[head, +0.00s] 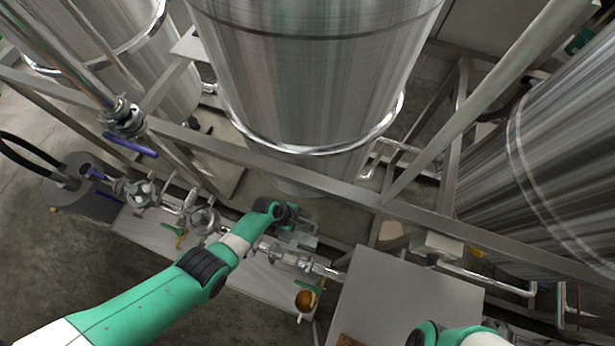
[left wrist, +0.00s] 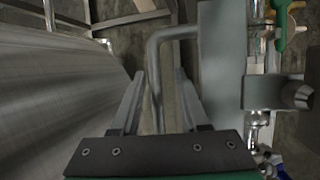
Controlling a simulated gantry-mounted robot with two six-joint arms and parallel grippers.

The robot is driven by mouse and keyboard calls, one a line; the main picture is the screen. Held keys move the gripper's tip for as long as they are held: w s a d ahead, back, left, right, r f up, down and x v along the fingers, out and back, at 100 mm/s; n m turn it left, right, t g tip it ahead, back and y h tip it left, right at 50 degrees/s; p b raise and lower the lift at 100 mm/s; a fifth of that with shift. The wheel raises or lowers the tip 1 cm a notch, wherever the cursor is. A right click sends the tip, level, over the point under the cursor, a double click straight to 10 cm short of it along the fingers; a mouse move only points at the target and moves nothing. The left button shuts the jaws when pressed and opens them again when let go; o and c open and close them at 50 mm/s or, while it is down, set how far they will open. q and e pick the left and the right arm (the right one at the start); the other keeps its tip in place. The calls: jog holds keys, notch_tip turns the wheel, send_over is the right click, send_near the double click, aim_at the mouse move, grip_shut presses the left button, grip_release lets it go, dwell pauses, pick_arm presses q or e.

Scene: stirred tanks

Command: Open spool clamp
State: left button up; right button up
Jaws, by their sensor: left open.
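A steel pipe run with several round clamped joints (head: 201,217) crosses the lower middle of the head view; I cannot tell which joint is the spool clamp. My left gripper (head: 306,234) hangs above the far side of this run, below the central tank. In the left wrist view its two fingers (left wrist: 159,76) are apart, with a bent grey pipe (left wrist: 156,62) showing between them and nothing visibly gripped. A metal fitting with a round knob (left wrist: 296,95) lies to the right of the fingers. My right arm shows at the bottom right of the head view; its gripper is out of view.
A large steel tank (head: 310,80) stands behind the gripper, with another tank (head: 560,150) at right. A frame rail (head: 330,184) crosses above the pipes. Valve handles (head: 130,146) are at left. A flat grey box top (head: 400,300) lies at lower right.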

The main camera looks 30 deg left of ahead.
pick_arm(q)
jog(key=p+v, duration=0.6)
jog(key=v, duration=0.3)
jog(key=shift+f, duration=0.1)
jog(key=shift+c, duration=0.3)
